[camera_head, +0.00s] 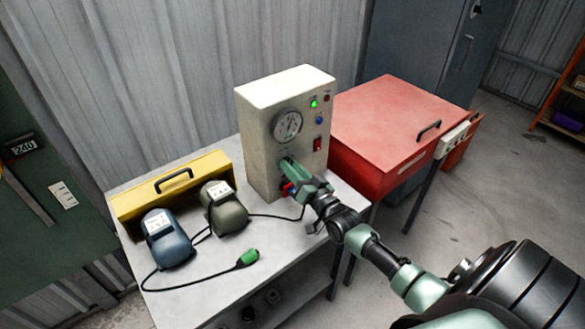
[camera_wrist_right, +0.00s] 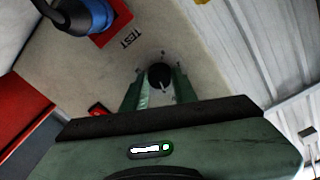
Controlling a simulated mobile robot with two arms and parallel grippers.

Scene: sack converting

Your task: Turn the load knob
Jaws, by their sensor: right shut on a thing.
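The load knob (camera_wrist_right: 159,76) is a small round black knob with a pale pointer mark, on the front of a cream tester box (camera_head: 259,155). In the wrist view my right gripper (camera_wrist_right: 158,88) has its two green fingers on either side of the knob, shut on it. In the head view my right gripper (camera_head: 287,165) reaches the lower front of the box and hides the knob. The box has a round dial gauge (camera_head: 288,125), a green lamp (camera_head: 314,104) and a red switch (camera_head: 318,144). My left gripper is not in view.
A blue pouch-like unit (camera_head: 168,240), a grey-green one (camera_head: 224,208) and a cable with a green plug (camera_head: 248,258) lie on the grey table (camera_head: 205,285). A yellow case (camera_head: 130,204) stands behind them. A red cabinet (camera_head: 390,115) stands right of the box.

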